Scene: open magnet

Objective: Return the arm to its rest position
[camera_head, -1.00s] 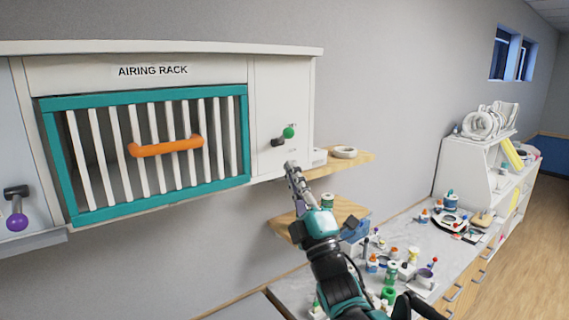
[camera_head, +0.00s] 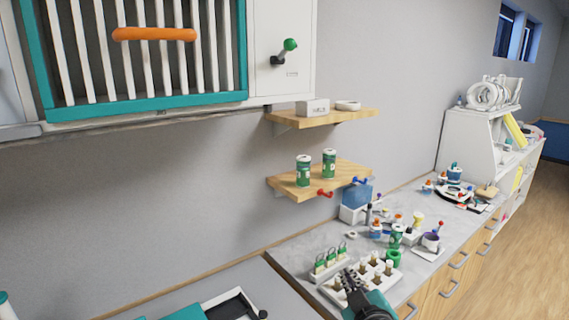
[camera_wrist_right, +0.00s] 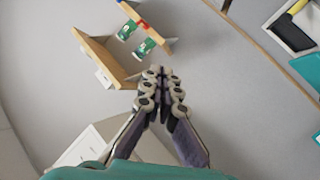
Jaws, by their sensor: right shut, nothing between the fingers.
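My right gripper (camera_head: 350,275) shows at the bottom of the head view, low in front of the counter and over the white block rack in the picture. In the right wrist view its fingers (camera_wrist_right: 160,72) are together with nothing between them. The airing rack cabinet (camera_head: 282,80), with teal frame, white bars and orange handle (camera_head: 155,34), hangs at upper left; its barred front looks closed. A green-knobbed lever (camera_head: 288,46) sits on its right panel, apart from my gripper. My left gripper is not in view.
Two wooden shelves (camera_head: 345,117) (camera_head: 290,190) hang on the wall; the lower one holds two green cans (camera_head: 303,170). The counter (camera_head: 310,240) carries padlocks (camera_head: 330,258), a white block rack (camera_head: 378,270) and several small items. A white shelf unit (camera_head: 465,135) stands at the far right.

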